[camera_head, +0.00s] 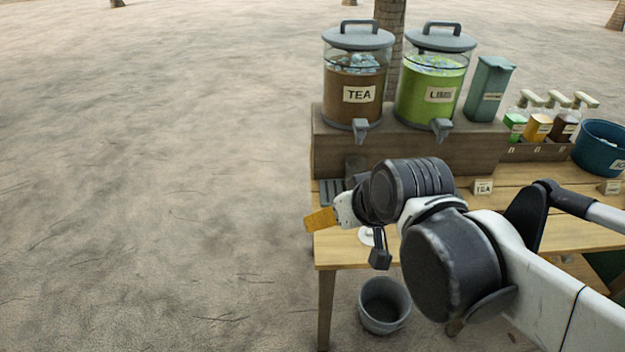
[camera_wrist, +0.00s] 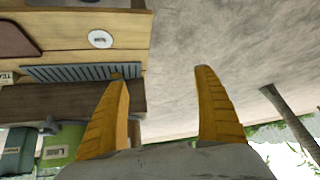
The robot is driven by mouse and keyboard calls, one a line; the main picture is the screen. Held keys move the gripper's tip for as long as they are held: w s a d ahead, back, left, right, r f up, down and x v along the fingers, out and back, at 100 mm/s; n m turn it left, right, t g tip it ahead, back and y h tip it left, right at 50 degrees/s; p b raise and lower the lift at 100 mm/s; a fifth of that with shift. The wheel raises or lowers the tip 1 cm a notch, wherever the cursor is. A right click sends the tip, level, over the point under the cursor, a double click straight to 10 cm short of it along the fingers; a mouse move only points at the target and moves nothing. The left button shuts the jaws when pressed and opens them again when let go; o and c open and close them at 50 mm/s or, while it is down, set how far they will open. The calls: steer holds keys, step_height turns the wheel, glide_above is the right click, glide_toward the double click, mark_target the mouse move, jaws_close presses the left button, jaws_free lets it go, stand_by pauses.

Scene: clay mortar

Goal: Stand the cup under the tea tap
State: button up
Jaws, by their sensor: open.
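The tea dispenser (camera_head: 357,80), labelled TEA, stands on a wooden riser with its grey tap (camera_head: 360,130) at the front. A dark, see-through shape, apparently the cup (camera_head: 355,163), stands below that tap by the slatted drip tray (camera_head: 329,191), partly hidden by my arm. The drip tray also shows in the wrist view (camera_wrist: 70,73). I cannot make out the cup there.
The lime dispenser (camera_head: 432,88), a teal container (camera_head: 490,88), several pump bottles (camera_head: 540,125) and a blue tub (camera_head: 600,148) stand right of the tea. A white disc (camera_wrist: 100,38) lies on the table. A grey bin (camera_head: 384,305) stands below. The ground at left is clear.

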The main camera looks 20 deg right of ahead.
steer(key=shift+h, duration=0.3)
steer(key=s, duration=0.4)
steer(key=shift+s+a+f, duration=0.1)
steer(key=shift+s+f, duration=0.15)
steer(key=shift+s, duration=0.05)
